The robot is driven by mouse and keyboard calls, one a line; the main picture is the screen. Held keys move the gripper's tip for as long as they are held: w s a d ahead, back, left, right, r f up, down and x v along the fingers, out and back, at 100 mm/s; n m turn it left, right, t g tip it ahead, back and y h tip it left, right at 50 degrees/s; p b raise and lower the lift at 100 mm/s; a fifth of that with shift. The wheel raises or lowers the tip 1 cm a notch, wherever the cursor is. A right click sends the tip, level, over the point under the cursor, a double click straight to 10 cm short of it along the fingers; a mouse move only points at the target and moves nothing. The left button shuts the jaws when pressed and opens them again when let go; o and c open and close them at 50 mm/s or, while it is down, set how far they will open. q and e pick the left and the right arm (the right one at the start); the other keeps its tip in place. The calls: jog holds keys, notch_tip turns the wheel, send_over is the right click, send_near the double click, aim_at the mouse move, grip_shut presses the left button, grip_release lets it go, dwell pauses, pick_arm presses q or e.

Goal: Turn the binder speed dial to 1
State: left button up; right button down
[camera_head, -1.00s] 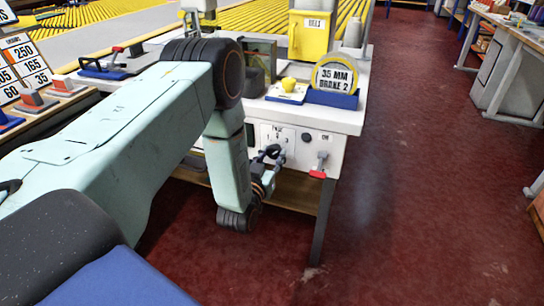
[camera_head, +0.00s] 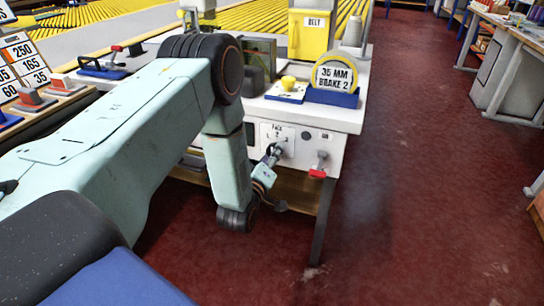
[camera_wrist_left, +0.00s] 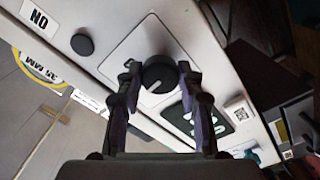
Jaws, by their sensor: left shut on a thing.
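The speed dial (camera_wrist_left: 158,74) is a round black knob with a pale pointer line on a white plate in the left wrist view. The plate (camera_head: 273,133) has small numbers on the white front panel of the bench in the head view; the dial there is mostly hidden by my gripper. My left gripper (camera_head: 278,149) is at the panel. In the wrist view its two fingers (camera_wrist_left: 157,80) stand on either side of the dial, shut on it. The number that the pointer faces cannot be read. My right gripper is not in view.
Above, the bench top holds a yellow round sign (camera_head: 335,74) and a yellow knob (camera_head: 288,82). The red floor to the right is clear.

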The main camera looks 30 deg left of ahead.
pick_arm(q)
jog(key=shift+d+n+b, duration=0.1)
jog(key=shift+n+b, duration=0.8)
jog(key=shift+n, duration=2.9)
jog(key=o, duration=1.2)
jog(key=shift+c, duration=0.2)
jog(key=shift+s, duration=0.1)
jog(key=v, duration=1.1)
jog(key=shift+s, duration=0.4)
